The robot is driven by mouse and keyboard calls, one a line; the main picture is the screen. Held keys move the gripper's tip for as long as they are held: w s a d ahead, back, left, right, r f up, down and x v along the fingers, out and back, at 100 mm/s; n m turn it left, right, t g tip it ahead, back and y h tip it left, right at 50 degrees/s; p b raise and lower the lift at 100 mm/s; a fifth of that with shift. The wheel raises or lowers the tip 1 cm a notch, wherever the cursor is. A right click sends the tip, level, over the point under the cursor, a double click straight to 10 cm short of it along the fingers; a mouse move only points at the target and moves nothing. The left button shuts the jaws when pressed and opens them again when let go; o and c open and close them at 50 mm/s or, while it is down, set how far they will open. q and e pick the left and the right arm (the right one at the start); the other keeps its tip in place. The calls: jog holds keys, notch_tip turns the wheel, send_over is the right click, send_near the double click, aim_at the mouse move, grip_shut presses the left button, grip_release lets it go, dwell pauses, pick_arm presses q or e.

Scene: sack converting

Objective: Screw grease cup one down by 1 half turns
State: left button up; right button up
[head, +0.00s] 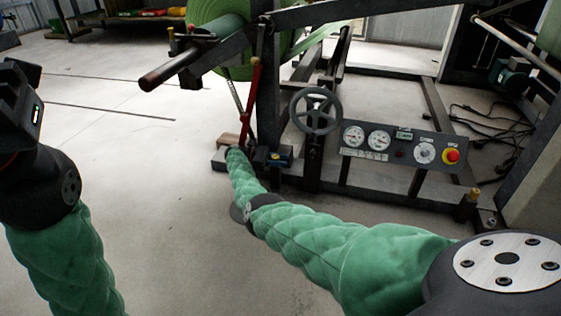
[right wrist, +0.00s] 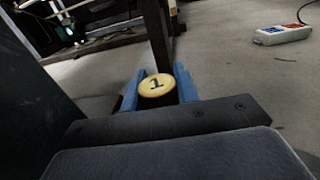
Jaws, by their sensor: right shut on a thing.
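Grease cup one is a round yellow cap marked "1" (right wrist: 157,85) in the right wrist view. My right gripper (right wrist: 159,92) is shut on it, with one blue finger on each side of the cap. In the head view this gripper (head: 279,158) is small and low on the machine frame, left of the handwheel's post. The cup is mostly hidden by the fingers there. Part of my left arm's dark end (head: 22,105) shows at the left edge of the head view. Its fingertips cannot be made out.
A grey handwheel (head: 315,111) and a control panel (head: 403,146) with gauges and a red button stand right of the gripper. A red lever (head: 251,100) rises close by on its left. A brass-coloured fitting (head: 474,194) sits at lower right.

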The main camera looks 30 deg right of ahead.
jog(key=shift+s+f, duration=0.1)
jog(key=o, duration=1)
jog(key=n+t+h+p, duration=0.1)
jog(key=t+p, duration=0.1)
jog(key=n+t+h+p, duration=0.1)
jog(key=n+t+p, duration=0.1)
jog(key=p, duration=0.1)
jog(key=n+t+h+p, duration=0.1)
jog(key=t+p, duration=0.1)
jog(key=p, duration=0.1)
jog(key=shift+w+d+r+n+h, duration=0.2)
jog(key=shift+w+r+n+h, duration=0.1)
jog(key=shift+w+n+h, duration=0.1)
jog(key=n+t+p, duration=0.1)
jog(key=t, duration=0.1)
jog(key=n+t+p, duration=0.2)
jog(key=t, duration=0.1)
jog(key=n+t+p, duration=0.2)
jog(key=t, duration=0.1)
jog(key=shift+w+f+h, duration=0.1)
jog(key=shift+w+h, duration=0.3)
jog(key=shift+w+n+t+y+p, duration=0.15)
jog(key=shift+n+t+p, duration=0.35)
jog(key=shift+t, duration=0.35)
jog(key=shift+w+n+t+y+p, duration=0.15)
jog(key=shift+n+t+p, duration=0.1)
jog(key=shift+n+t, duration=0.5)
jog(key=shift+w+f+n+t+y, duration=0.1)
jog(key=shift+n+t+y, duration=0.45)
jog(key=shift+t, duration=0.75)
